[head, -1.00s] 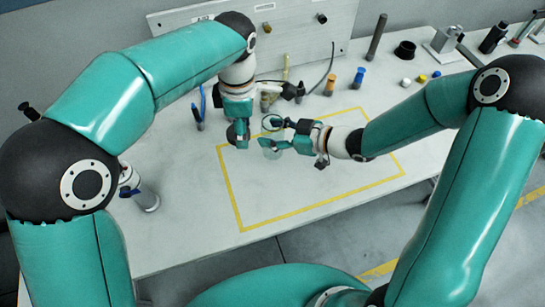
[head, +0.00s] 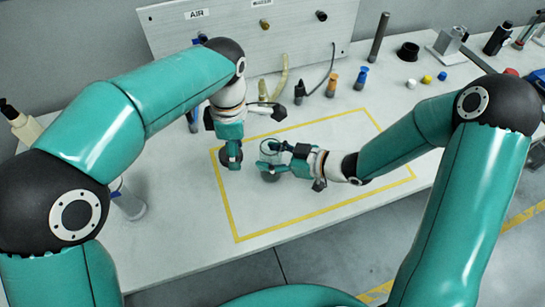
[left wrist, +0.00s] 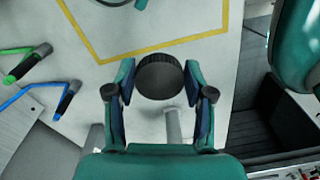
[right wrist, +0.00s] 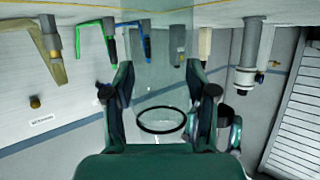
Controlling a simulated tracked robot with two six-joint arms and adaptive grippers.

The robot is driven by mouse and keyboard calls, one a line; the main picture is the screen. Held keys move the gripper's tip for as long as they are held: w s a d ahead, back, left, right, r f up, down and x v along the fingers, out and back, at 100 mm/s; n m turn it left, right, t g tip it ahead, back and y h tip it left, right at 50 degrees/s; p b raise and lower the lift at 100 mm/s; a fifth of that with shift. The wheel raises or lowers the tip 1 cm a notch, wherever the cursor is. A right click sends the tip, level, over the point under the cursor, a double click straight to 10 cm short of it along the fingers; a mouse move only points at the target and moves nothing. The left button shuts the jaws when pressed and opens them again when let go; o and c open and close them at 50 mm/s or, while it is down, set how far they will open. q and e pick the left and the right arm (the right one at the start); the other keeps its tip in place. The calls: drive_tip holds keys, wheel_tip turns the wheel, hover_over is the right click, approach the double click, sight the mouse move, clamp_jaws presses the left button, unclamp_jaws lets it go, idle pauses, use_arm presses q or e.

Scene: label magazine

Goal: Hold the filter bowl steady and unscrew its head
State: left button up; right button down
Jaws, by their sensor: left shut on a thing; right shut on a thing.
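The filter head, a dark round ribbed cap (left wrist: 160,76), sits between the fingers of my left gripper (left wrist: 160,92) in the left wrist view. My left gripper is shut on it. In the head view the cap (head: 232,153) shows below my left gripper. The filter bowl, a clear cylinder (right wrist: 158,75) with a black ring at its rim, is between the fingers of my right gripper (right wrist: 160,95), which is shut on it. In the head view the bowl's ring (head: 271,147) shows just right of the cap, with a gap between them.
A yellow outline (head: 237,200) marks the table under my grippers. Several hoses and coloured fittings stand along the back by the AIR panel (head: 240,25). A clear cylinder (head: 128,203) stands at the left.

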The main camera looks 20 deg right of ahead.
drive_tip(key=shift+r, duration=0.1)
drive_tip(key=shift+c, duration=1.7)
unclamp_jaws()
